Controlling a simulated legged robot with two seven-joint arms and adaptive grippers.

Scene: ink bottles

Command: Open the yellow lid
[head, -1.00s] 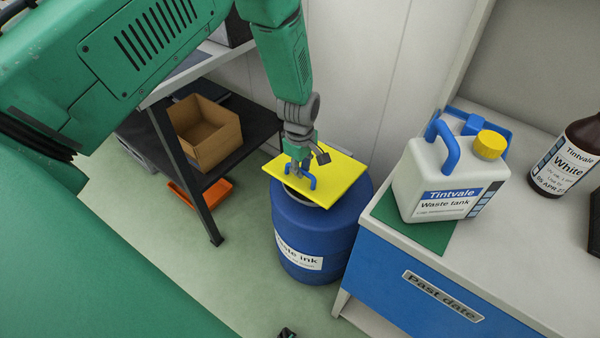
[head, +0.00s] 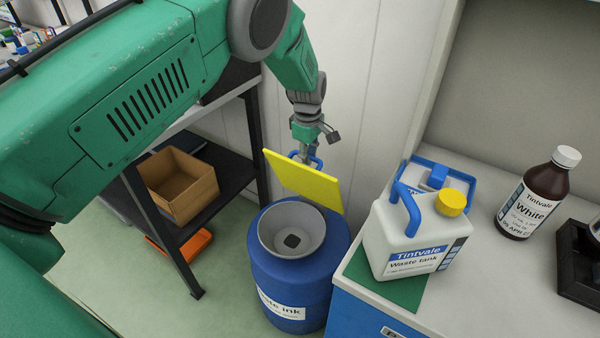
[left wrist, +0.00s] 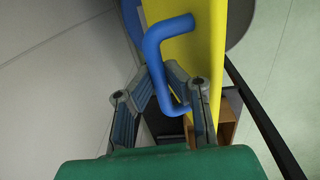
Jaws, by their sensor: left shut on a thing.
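The yellow lid (head: 303,181) is a flat square plate with a blue handle (left wrist: 160,62). It is held steeply tilted above the back of the blue waste ink drum (head: 300,275). The drum's grey funnel-shaped mouth (head: 270,233) is uncovered, with a dark hole at its bottom. My left gripper (head: 303,157) is behind the lid and shut on its handle. In the left wrist view, the fingers (left wrist: 165,95) are around the blue handle, beside the lid's face. The lid partly hides the fingertips in the head view. My right gripper is in neither view.
A white waste tank jug (head: 405,235) with a yellow cap stands on the counter right of the drum, near the lid. A brown bottle (head: 530,200) stands farther right. A shelf with a cardboard box (head: 180,185) is at left. Open floor lies in front of the shelf.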

